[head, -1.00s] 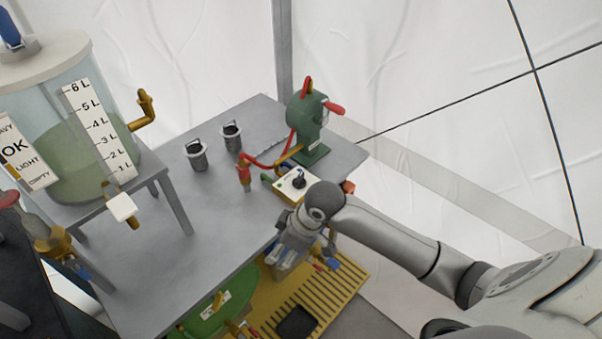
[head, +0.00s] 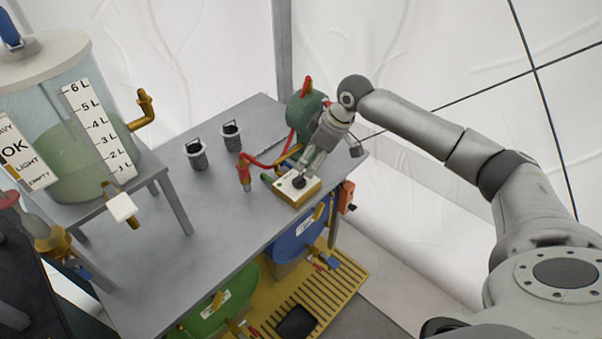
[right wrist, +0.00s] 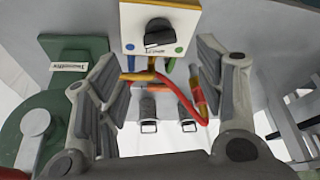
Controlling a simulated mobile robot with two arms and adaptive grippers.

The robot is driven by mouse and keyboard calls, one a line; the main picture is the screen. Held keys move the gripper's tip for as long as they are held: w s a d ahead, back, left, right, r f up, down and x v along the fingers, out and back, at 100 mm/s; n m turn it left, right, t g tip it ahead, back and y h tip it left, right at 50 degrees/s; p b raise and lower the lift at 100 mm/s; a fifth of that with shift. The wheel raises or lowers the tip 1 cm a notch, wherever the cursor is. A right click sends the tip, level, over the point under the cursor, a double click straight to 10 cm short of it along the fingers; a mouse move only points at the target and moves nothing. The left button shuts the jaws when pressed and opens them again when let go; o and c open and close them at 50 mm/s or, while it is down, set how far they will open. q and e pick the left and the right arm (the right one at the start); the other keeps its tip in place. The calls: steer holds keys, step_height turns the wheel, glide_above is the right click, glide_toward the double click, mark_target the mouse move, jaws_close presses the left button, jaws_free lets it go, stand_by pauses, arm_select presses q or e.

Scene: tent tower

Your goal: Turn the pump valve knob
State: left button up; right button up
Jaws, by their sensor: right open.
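The pump valve knob (head: 299,182) is a black knob on top of a small white and yellow box (head: 309,192) at the table's right edge. In the right wrist view the knob (right wrist: 159,32) stands on the white panel near the top centre, with a blue and a green dot beside it. My right gripper (head: 305,168) is over the box, close to the knob. In the right wrist view its two fingers (right wrist: 160,58) are spread apart, with the knob beyond and between their tips. I cannot tell whether they touch it.
A green pump (head: 303,112) stands just behind the box, partly hidden by my right arm. Red and yellow hoses (head: 265,163) run beside it. Two grey cups (head: 197,155) and a clear tank (head: 75,130) are farther left. The table's front middle (head: 215,215) is clear.

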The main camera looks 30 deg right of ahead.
mark_target(299, 176)
steer(key=x, duration=0.8)
steer(key=c, duration=1)
